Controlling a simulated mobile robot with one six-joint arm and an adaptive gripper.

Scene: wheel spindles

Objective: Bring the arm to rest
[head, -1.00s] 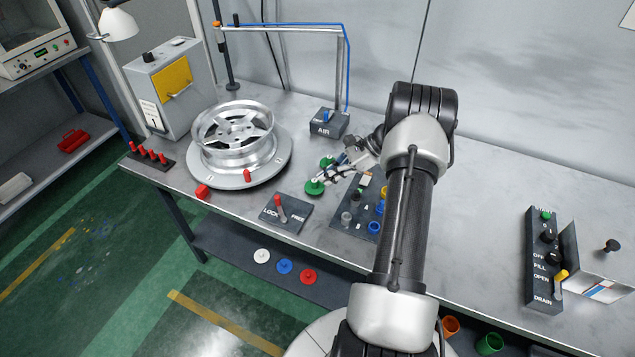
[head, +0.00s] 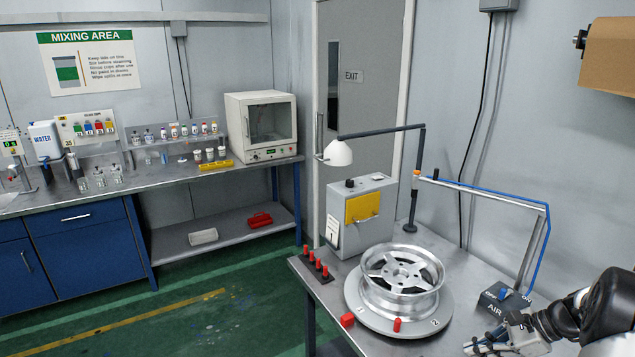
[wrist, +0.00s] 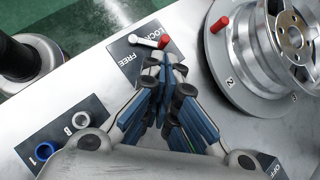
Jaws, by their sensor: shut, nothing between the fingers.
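My gripper (wrist: 167,70) is shut and empty in the wrist view, its blue-and-black fingers together above the bench. The fingertips lie just below the red-tipped lever (wrist: 147,41) of the LOCK/FREE plate (wrist: 126,66) in that view; I cannot tell how high above the bench they are. In the head view my gripper (head: 486,344) shows at the lower right edge, partly cut off, right of the wheel and below the AIR box.
The silver wheel (head: 402,275) sits on a round turntable (head: 440,312). A blue ring (wrist: 44,151) lies on a dark plate. A grey box (head: 350,220) stands behind.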

